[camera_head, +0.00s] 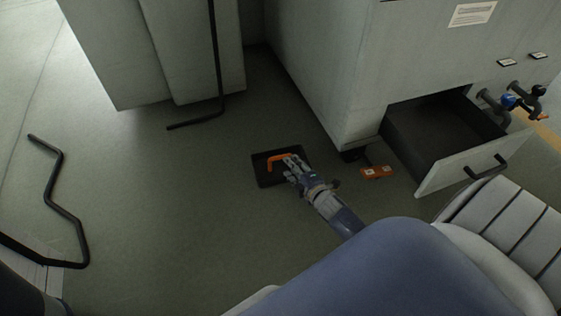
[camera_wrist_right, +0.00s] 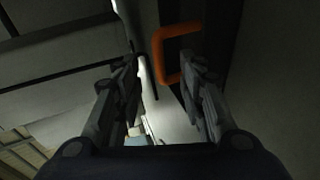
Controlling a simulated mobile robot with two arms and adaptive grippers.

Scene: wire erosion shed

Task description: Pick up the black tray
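The black tray (camera_head: 268,179) is a dark square that appears to lie on the floor beside the grey cabinet's corner. An orange handle (camera_head: 275,159) stands out on it, and this handle also shows in the right wrist view (camera_wrist_right: 159,52). My right gripper (camera_head: 291,161) is over the tray's right part, close to the handle. In the right wrist view its fingers (camera_wrist_right: 165,82) are apart, with the handle just beyond the tips and nearer the right finger. Contact cannot be told. My left gripper is not in view.
A drawer (camera_head: 452,175) stands open on the right, with valves (camera_head: 512,100) behind it. A small orange object (camera_head: 377,172) lies by the cabinet's foot (camera_head: 330,110). Bent black bars stand at the left (camera_head: 62,180) and upper middle (camera_head: 214,60). The floor left of the tray is clear.

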